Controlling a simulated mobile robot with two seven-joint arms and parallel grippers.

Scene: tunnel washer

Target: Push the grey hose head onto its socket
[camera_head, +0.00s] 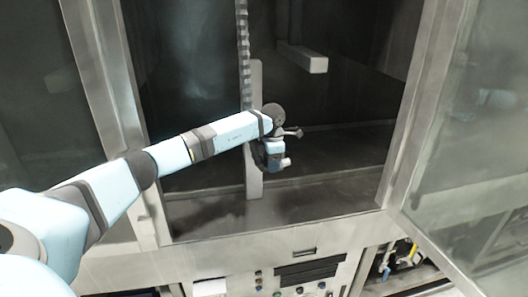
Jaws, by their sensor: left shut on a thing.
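My left arm reaches in from the lower left through the open front of the washer. Its wrist bends down in front of an upright metal strip inside the chamber. My left gripper (272,160) is small and dark here and seems shut on the grey hose head, which is mostly hidden by the wrist and fingers. I cannot make out the hose head's outline. A small pale tip shows at the wrist's right side, and I cannot tell what it belongs to. I cannot pick out the socket. My right gripper is not in view.
The upright strip (254,185) stands behind the wrist, below a ribbed vertical piece (243,45). A metal bar (303,58) juts out at upper right. A glass door (470,130) stands open at right. A control panel (305,270) is below the sill. The chamber floor at right is clear.

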